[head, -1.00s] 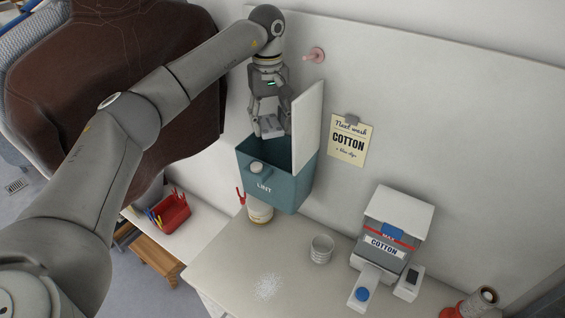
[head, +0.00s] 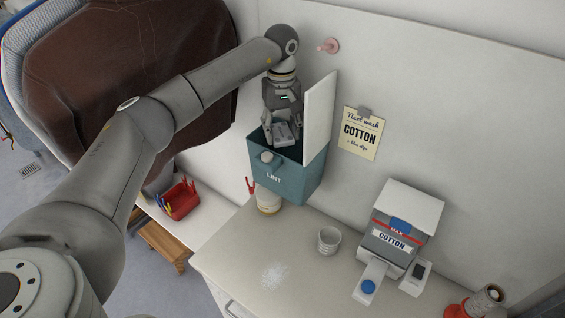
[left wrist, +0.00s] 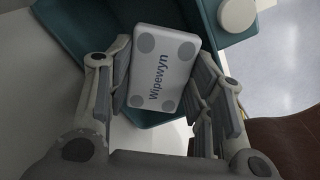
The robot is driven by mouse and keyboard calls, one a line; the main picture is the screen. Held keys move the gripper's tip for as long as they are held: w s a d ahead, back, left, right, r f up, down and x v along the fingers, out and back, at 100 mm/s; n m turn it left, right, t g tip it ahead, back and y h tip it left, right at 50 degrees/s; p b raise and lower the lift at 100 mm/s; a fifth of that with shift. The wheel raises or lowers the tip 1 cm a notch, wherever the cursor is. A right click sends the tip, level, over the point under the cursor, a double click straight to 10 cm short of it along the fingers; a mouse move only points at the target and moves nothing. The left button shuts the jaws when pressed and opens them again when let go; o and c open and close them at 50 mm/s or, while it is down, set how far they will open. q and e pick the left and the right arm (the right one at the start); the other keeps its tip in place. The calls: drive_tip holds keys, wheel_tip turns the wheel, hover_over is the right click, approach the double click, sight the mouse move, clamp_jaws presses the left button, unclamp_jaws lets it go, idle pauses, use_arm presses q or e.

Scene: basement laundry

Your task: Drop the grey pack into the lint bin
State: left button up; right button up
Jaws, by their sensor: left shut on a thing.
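The lint bin (head: 301,184) is a teal box marked LINT on the wall, with its white lid (head: 320,112) standing open. My left gripper (head: 282,132) is at the bin's open top, pointing down. It is shut on the grey pack (left wrist: 163,68), a light grey block with dark round corner spots and the word Wipewyn. The pack sits between the two fingers in the left wrist view, with the teal bin (left wrist: 85,32) around and below it. In the head view the pack is partly hidden by the fingers. My right gripper is not in view.
Below the bin, a counter (head: 235,250) holds a white tub (head: 268,203), a ribbed cup (head: 329,241), spilled white powder (head: 275,275) and a COTTON dispenser (head: 399,225). A red basket (head: 180,200) stands left. A pink peg (head: 329,46) and a note (head: 360,134) are on the wall.

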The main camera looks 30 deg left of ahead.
use_arm(q)
drive_tip(key=o, duration=0.7)
drive_tip(key=shift+o, duration=0.4)
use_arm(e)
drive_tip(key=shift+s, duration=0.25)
use_arm(q)
wheel_tip(320, 180, up, 8)
drive_tip(key=shift+f, duration=0.25)
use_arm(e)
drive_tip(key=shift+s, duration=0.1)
